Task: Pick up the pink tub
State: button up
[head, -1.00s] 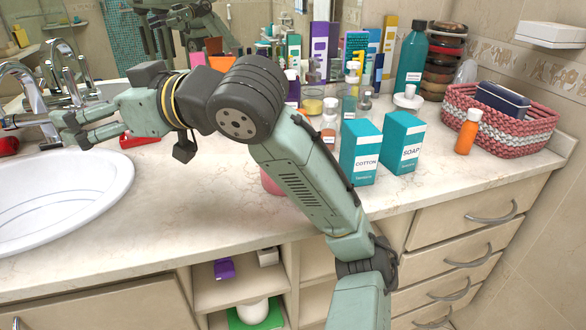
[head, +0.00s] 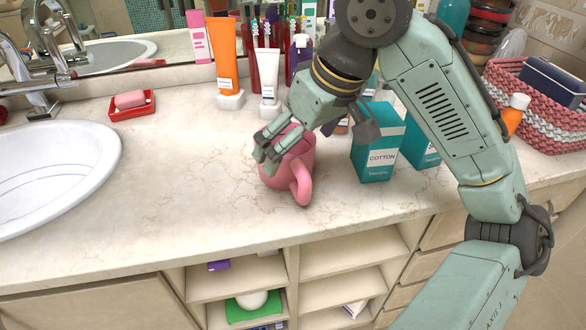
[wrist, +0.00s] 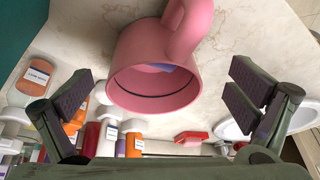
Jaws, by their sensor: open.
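The pink tub (head: 302,182) looks like a mug with a loop handle and stands on the counter left of the cotton box. In the head view my gripper (head: 266,158) is over its left side, fingers pointing down and hiding part of its body. In the wrist view the tub (wrist: 140,48) lies between the two spread fingers of my gripper (wrist: 160,90), with its open mouth towards the camera and handle at the top. A bluish patch shows inside the mouth. My gripper is open, with clear gaps between both fingers and the tub.
The teal cotton box (head: 376,150) stands close on the right. Behind are an orange tube (head: 224,55) and a white tube (head: 267,75). A red soap dish (head: 132,105) and the sink (head: 60,170) are left. The counter in front is clear.

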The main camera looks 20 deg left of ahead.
jog(key=shift+w+p+x, duration=0.15)
jog(key=shift+p+x, duration=0.1)
jog(key=shift+x, duration=1.05)
jog(key=shift+w+p+x, duration=0.2)
jog(key=shift+p+x, duration=0.05)
jog(key=shift+x, duration=1.1)
jog(key=c, duration=1.2)
jog(key=shift+r, duration=0.2)
